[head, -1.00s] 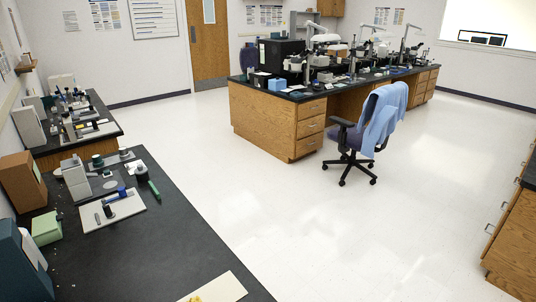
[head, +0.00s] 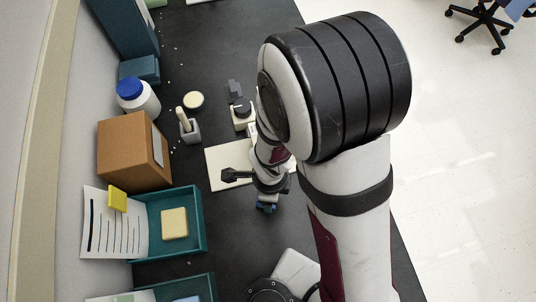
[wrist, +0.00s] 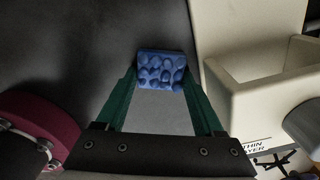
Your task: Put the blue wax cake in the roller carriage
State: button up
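The blue wax cake (wrist: 162,70), a small block with a bumpy face, sits between the green fingertips of my gripper (wrist: 163,78) in the wrist view. The fingers touch its two sides. In the head view my gripper (head: 266,208) is low over the dark bench, beside a cream board, with a bit of blue at its tips. A cream open-topped box (wrist: 248,105) stands just right of the cake in the wrist view. I cannot tell for sure whether it is the roller carriage. My arm hides much of this area in the head view.
A teal tray (head: 203,232) holds a pale yellow cake (head: 174,223). A brown box (head: 130,150), a white bottle (head: 140,103), a grey holder (head: 190,131) and a round tin (head: 194,100) stand left of the cream board (head: 222,158). A maroon round part (wrist: 40,125) is at lower left.

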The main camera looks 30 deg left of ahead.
jog(key=c, duration=0.6)
jog(key=shift+r, duration=0.45)
jog(key=r, duration=0.2)
jog(key=d+r, duration=0.1)
jog(key=r, duration=0.1)
jog(key=shift+w+d, duration=0.1)
jog(key=shift+w, duration=0.25)
jog(key=w+d+r, duration=0.4)
jog(key=d+r, duration=0.2)
jog(key=d, duration=0.3)
jog(key=w+d+r+n, duration=0.2)
jog(key=w+d+n, duration=0.15)
jog(key=w, duration=0.85)
jog(key=shift+n, duration=0.45)
jog(key=a+f, duration=0.2)
jog(key=a, duration=0.1)
jog(key=a+f, duration=0.2)
jog(key=a, duration=0.2)
jog(key=w+a+f, duration=0.1)
jog(key=a+f, duration=0.1)
jog(key=a, duration=0.2)
jog(key=shift+w+a+f, duration=0.1)
jog(key=shift+a+f, duration=0.15)
jog(key=shift+f, duration=0.15)
notch_tip(320, 180, down, 4)
jog(key=shift+a+f, duration=0.1)
jog(key=shift+a, duration=0.05)
